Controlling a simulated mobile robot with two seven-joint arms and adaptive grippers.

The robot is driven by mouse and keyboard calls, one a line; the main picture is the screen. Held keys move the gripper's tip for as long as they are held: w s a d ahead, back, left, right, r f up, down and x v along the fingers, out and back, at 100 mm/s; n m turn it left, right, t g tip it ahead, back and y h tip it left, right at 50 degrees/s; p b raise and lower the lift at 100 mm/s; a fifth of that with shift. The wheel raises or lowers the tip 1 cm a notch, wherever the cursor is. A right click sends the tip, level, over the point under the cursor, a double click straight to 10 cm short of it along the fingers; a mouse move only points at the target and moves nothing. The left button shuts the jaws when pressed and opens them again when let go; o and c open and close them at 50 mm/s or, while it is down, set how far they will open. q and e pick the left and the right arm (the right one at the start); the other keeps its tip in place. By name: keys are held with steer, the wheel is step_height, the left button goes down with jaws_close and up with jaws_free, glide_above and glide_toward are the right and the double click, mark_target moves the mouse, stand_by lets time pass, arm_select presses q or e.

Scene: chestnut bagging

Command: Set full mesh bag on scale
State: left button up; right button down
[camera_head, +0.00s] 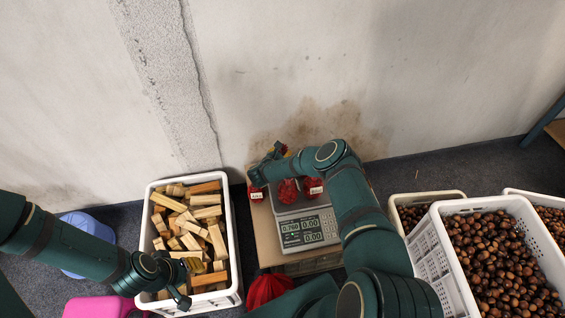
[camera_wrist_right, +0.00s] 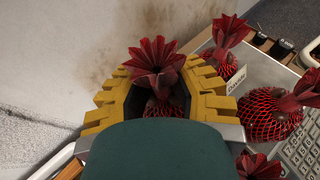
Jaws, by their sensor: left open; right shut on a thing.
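The scale (camera_head: 304,229) stands on a box against the wall, its display lit. Red mesh bags, one of them a bag (camera_head: 288,191), lie at its platform; my right arm partly covers them. In the right wrist view, my right gripper (camera_wrist_right: 158,98) has its yellow fingers closed around a red mesh bag (camera_wrist_right: 155,68) with a flared top. In the head view, the right gripper (camera_head: 262,172) is at the platform's far left; whether the held bag touches anything is hidden. Another netted bag (camera_wrist_right: 268,117) lies beside the keypad. My left gripper (camera_head: 188,283) is open over the wood crate.
A white crate (camera_head: 237,240) of wood blocks stands left of the scale. White crates of chestnuts (camera_head: 434,252) stand at the right. A red mesh pile (camera_head: 268,289) lies in front of the box. A blue stool (camera_head: 88,224) and a pink item (camera_head: 97,307) are at the left.

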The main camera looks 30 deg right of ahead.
step_height(320, 180, down, 4)
steer(key=shift+r+b, duration=0.15)
steer(key=shift+b, duration=0.55)
steer(key=c, duration=0.9)
jaws_free()
